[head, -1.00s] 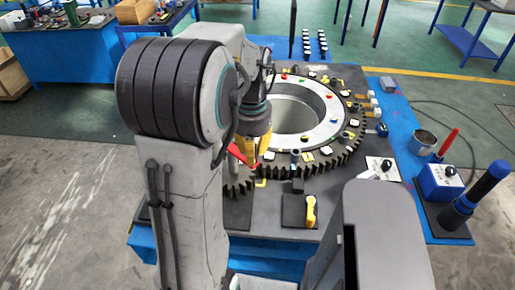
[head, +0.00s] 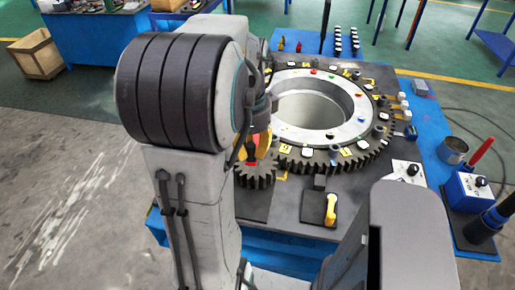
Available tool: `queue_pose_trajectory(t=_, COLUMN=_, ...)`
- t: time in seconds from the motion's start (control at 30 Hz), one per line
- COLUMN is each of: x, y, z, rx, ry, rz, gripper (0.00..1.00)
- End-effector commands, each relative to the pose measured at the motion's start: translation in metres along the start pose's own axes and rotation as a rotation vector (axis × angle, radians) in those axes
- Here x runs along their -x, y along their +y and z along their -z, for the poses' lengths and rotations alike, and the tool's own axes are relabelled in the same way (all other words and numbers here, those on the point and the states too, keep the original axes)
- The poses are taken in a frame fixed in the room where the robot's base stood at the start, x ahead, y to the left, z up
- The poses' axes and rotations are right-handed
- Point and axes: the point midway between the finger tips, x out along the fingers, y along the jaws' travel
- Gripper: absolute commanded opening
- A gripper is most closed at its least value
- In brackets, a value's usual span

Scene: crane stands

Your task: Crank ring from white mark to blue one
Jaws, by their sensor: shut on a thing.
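The large dark toothed ring (head: 335,158) lies flat on the bench with a pale inner band (head: 300,134). Small coloured dots sit on the band, and white and yellow tags sit around the dark rim. A small dark gear (head: 256,178) meshes with its near left side. My gripper (head: 257,152), with yellow fingers, is above this gear and shut around a red crank handle (head: 253,142). My arm hides the ring's left edge and part of the crank. I cannot tell which tags are the task's white and blue marks.
A yellow-handled lever (head: 331,209) stands on a dark plate in front of the ring. To the right are a metal cup (head: 453,150), a blue box with a knob (head: 468,188) and a black-and-blue upright handle (head: 488,222). Rods stand at the back.

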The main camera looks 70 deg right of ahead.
Motion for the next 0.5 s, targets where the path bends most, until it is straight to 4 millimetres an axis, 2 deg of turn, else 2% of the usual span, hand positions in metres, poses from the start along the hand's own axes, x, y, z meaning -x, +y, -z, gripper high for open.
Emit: queue_pose_trajectory(t=0.5, x=-0.0016, y=-0.0007, z=-0.0083, rx=0.008, ry=-0.002, rz=-0.007, gripper=0.00)
